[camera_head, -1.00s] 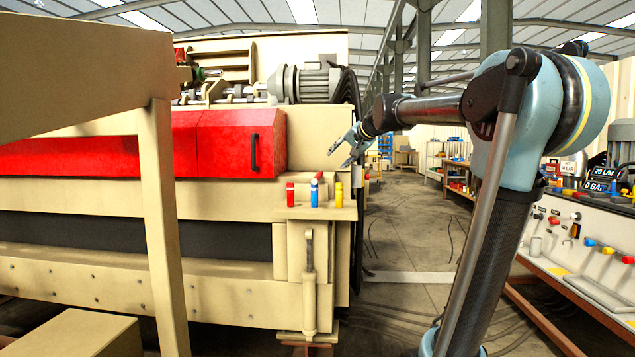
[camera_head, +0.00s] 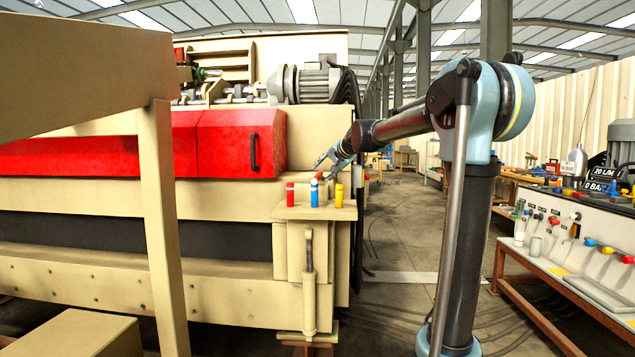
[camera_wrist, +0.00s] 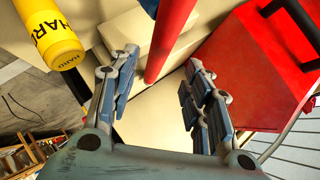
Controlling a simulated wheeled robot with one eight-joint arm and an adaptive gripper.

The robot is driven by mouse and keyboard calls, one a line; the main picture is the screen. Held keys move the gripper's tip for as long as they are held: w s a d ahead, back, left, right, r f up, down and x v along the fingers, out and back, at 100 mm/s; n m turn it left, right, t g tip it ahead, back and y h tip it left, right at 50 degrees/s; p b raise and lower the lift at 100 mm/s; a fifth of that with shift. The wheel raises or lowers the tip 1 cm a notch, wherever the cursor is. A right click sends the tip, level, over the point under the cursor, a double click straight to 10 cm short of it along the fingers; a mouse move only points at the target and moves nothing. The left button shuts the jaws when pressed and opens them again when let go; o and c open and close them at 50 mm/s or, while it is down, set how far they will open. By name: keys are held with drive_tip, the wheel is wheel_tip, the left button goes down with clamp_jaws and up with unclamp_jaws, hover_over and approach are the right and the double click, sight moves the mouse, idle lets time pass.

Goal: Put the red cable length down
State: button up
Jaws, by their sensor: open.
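The red cable length (camera_wrist: 172,38) shows in the wrist view as a long red bar. Its near end lies in the picture between the fingertips of my open gripper (camera_wrist: 161,62), with a gap on both sides. In the head view it is a small red piece (camera_head: 317,177) just behind the top of the blue cylinder. What it rests on is unclear there. My gripper (camera_head: 326,162) is just above and to the right of it, over the small ledge (camera_head: 345,212) on the machine's end.
A red cylinder (camera_head: 290,195), a blue cylinder (camera_head: 314,194) and a yellow cylinder (camera_head: 339,196) stand on the ledge. The yellow one, marked HARD, is close at left in the wrist view (camera_wrist: 52,35). A red cover (camera_head: 235,143) with a black handle is beside the gripper.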

sight(320, 175)
drive_tip(key=shift+x, duration=2.55)
drive_tip(key=shift+d+f, duration=0.15)
drive_tip(key=shift+c, duration=0.6)
clamp_jaws()
